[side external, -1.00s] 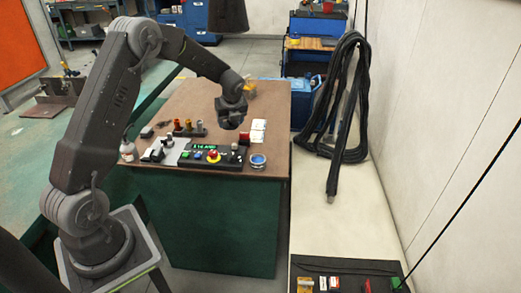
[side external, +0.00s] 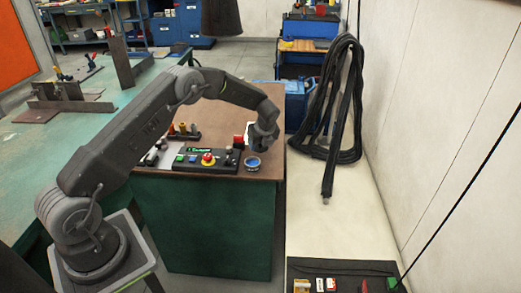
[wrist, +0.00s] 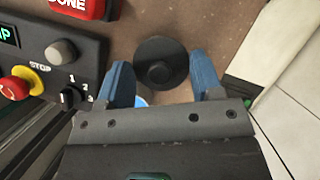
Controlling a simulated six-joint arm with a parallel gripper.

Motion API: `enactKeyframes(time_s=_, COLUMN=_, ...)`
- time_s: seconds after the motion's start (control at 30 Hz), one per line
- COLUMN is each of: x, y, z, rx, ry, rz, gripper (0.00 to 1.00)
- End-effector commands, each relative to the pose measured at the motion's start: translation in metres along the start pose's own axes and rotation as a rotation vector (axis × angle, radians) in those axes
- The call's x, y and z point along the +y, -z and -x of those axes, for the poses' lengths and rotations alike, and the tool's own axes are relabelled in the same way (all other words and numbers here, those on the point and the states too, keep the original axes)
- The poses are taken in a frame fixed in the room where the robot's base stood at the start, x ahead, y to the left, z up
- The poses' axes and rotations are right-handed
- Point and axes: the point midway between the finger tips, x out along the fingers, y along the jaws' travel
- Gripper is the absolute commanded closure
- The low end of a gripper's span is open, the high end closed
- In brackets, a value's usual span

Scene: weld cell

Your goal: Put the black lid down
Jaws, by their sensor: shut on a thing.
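The black lid (wrist: 172,76) is a round disc with a raised centre knob. In the wrist view it lies between the two blue fingers of my gripper (wrist: 158,62), which is shut on it. In the side view my gripper (side external: 263,143) hangs low over the right front of the brown bench top (side external: 207,105); the lid cannot be made out there. A small round container with a blue inside (side external: 252,163) stands just below and left of the gripper. Part of its blue shows behind the left finger in the wrist view (wrist: 140,101).
A black control panel (side external: 206,160) with a red stop button (side external: 208,159) and knobs stands left of the container. A red DONE block (wrist: 80,6) is above it in the wrist view. The bench's right edge is close. Coloured pieces on a rack (side external: 183,131) stand behind the panel.

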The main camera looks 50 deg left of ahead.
Motion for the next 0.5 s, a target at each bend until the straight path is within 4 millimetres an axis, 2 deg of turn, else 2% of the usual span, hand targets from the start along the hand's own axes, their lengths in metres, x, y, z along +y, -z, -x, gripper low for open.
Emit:
enactKeyframes(time_s=0.1, x=0.001, y=0.008, z=-0.018, rx=0.003, ry=-0.002, rz=-0.002, gripper=0.62)
enactKeyframes(time_s=0.2, x=0.0, y=0.011, z=-0.027, rx=0.002, ry=0.001, rz=-0.001, gripper=0.62)
enactKeyframes(time_s=0.5, x=0.001, y=0.012, z=-0.028, rx=0.001, ry=0.001, rz=-0.001, gripper=0.62)
